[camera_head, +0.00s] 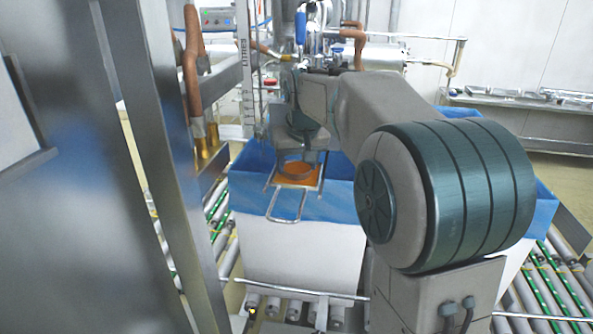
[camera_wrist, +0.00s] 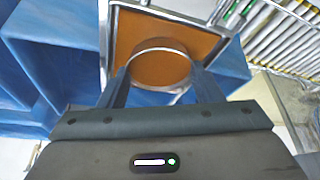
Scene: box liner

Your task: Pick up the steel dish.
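The steel dish (camera_wrist: 160,42) is a low round dish with a shiny rim and an orange-looking inside. It is on an orange panel (camera_wrist: 125,25) in a steel frame. In the head view the dish (camera_head: 295,178) shows small below my gripper (camera_head: 301,160). In the wrist view my gripper (camera_wrist: 159,72) has its two fingers wide apart, one on each side of the dish, with the tips close to its rim. I cannot tell whether they touch it. My arm hides part of the area behind.
The framed panel has a wire handle (camera_head: 287,207) and lies over a white box with a blue liner (camera_head: 338,203). Roller conveyors (camera_head: 553,285) run around the box. A steel post (camera_head: 165,150) stands at left, and pipes (camera_head: 195,90) stand behind it.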

